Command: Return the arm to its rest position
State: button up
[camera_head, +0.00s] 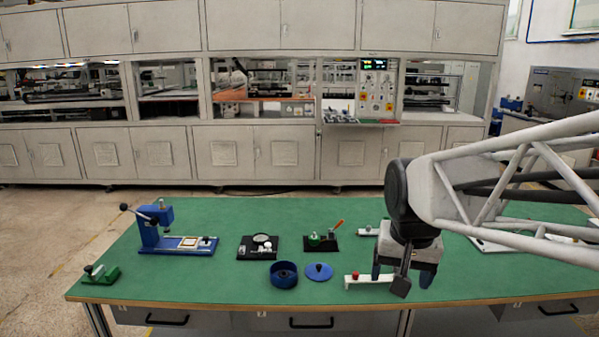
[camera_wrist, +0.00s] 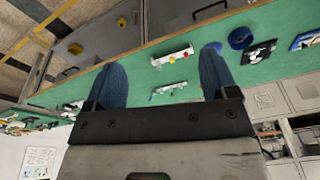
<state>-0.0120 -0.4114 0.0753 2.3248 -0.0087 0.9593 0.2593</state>
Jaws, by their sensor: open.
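My gripper (camera_head: 401,284) is above the right part of the green table (camera_head: 210,278), beside a white bar with a red knob (camera_head: 370,279). Its two blue fingers are apart and nothing is between them. In the wrist view the gripper (camera_wrist: 162,75) points over the table, with the fingers spread and a white bar (camera_wrist: 172,57) on the table beyond them. My arm reaches in from the right edge and hides part of the table's right side.
A blue press (camera_head: 160,235) stands at the left, with a small green fixture (camera_head: 100,274) in front.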

jog(key=s+f+n, duration=0.1)
jog(key=s+f, duration=0.1)
jog(key=s, duration=0.4)
jog(key=s+f+n, duration=0.1)
jog(key=s+f, duration=0.1)
jog(key=s, duration=0.5)
jog(key=shift+d+f+n, duration=0.3)
jog(key=shift+d+f, duration=0.05)
jog(key=shift+d, duration=0.05)
jog(key=shift+w, duration=0.1)
jog(key=shift+c, duration=0.3)
